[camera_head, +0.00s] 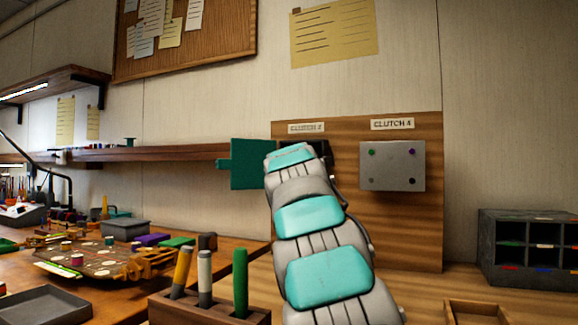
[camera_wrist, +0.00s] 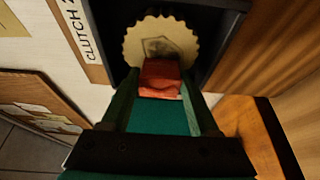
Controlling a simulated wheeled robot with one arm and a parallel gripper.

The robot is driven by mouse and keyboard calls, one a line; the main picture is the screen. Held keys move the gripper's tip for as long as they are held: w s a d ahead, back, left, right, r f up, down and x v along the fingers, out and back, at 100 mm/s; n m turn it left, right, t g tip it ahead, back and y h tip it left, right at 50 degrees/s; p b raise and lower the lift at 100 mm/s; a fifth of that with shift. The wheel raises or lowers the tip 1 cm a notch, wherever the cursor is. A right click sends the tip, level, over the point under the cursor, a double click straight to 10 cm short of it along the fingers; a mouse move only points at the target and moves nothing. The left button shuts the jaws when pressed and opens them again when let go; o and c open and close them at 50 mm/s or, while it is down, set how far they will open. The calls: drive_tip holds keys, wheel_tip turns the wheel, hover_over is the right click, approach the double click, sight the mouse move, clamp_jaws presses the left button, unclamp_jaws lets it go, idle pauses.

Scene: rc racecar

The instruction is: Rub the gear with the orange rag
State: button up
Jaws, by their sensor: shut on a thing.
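The gear (camera_wrist: 150,38) is a pale yellow toothed disc inside a dark open housing (camera_wrist: 213,45) in the wrist view. The orange rag (camera_wrist: 161,78), a small red-orange folded piece, is between the green fingers of my gripper (camera_wrist: 160,90). The gripper is shut on it. The rag overlaps the lower part of the gear in the picture; I cannot tell if they touch. In the head view my arm reaches up to the CLUTCH 2 spot and hides the gear, the rag and most of the housing.
A green panel (camera_head: 250,164) sticks out left of the CLUTCH 2 spot. A closed grey CLUTCH 4 box (camera_head: 392,166) is to the right on the wooden board (camera_head: 408,235). A wooden holder (camera_head: 210,308) with marker-like sticks stands below left. A dark compartment rack (camera_head: 530,250) is at right.

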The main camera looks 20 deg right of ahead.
drive_tip(key=shift+s+d+p, duration=0.3)
drive_tip(key=shift+s+d, duration=1.65)
drive_tip(key=shift+s, duration=0.05)
drive_tip(key=w+a, duration=0.4)
drive_tip(key=shift+w+a, duration=0.3)
drive_tip(key=shift+a, duration=0.05)
drive_tip(key=shift+r, duration=0.1)
